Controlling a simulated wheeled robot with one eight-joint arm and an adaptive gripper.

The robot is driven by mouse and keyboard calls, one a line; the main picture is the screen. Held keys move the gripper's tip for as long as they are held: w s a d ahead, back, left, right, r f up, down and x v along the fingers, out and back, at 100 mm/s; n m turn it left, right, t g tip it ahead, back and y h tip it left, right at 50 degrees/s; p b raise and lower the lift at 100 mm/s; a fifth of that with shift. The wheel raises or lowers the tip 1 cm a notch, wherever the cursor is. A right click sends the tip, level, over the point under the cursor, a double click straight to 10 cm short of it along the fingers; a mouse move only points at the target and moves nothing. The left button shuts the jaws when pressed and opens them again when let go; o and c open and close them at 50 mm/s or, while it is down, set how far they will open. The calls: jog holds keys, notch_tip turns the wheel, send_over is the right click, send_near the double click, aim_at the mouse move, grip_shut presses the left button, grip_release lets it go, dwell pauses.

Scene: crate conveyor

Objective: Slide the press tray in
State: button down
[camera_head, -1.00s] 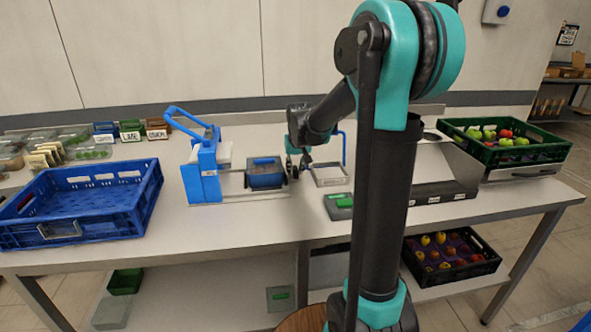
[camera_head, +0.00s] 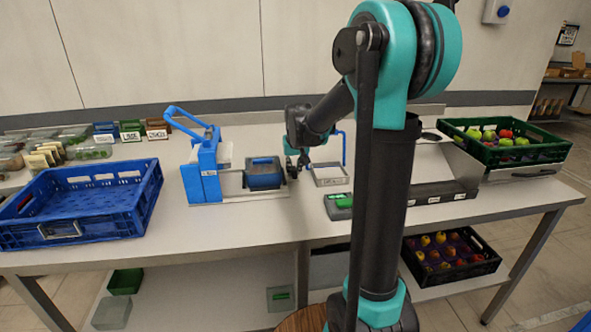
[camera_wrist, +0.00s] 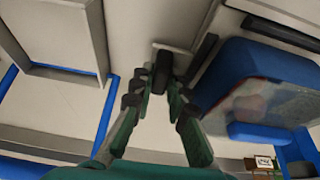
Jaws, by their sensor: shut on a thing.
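The blue lever press (camera_head: 200,172) stands on the bench left of my gripper. Its press tray (camera_head: 232,196) extends right from the press, with a blue-lidded clear container (camera_head: 263,180) on it. In the wrist view the container (camera_wrist: 262,85) is close beside my fingers on the right. My gripper (camera_head: 292,168) is at the tray's right end. In the wrist view my gripper (camera_wrist: 161,88) is shut on a small dark knob (camera_wrist: 161,68) at the tray's end. The fingers partly hide the knob.
A grey frame with a blue handle (camera_head: 330,174) stands just right of my gripper. A green-labelled box (camera_head: 339,206) lies in front. A blue crate (camera_head: 85,225) is at the left and a green crate of fruit (camera_head: 545,154) at the right.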

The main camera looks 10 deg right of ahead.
aim_at(258, 166)
jog(key=a, duration=1.2)
jog(key=shift+a, duration=0.25)
jog(key=c, duration=1.8)
grip_release()
jog(key=shift+o, duration=0.2)
jog(key=v, duration=1.2)
jog(key=shift+o, duration=0.3)
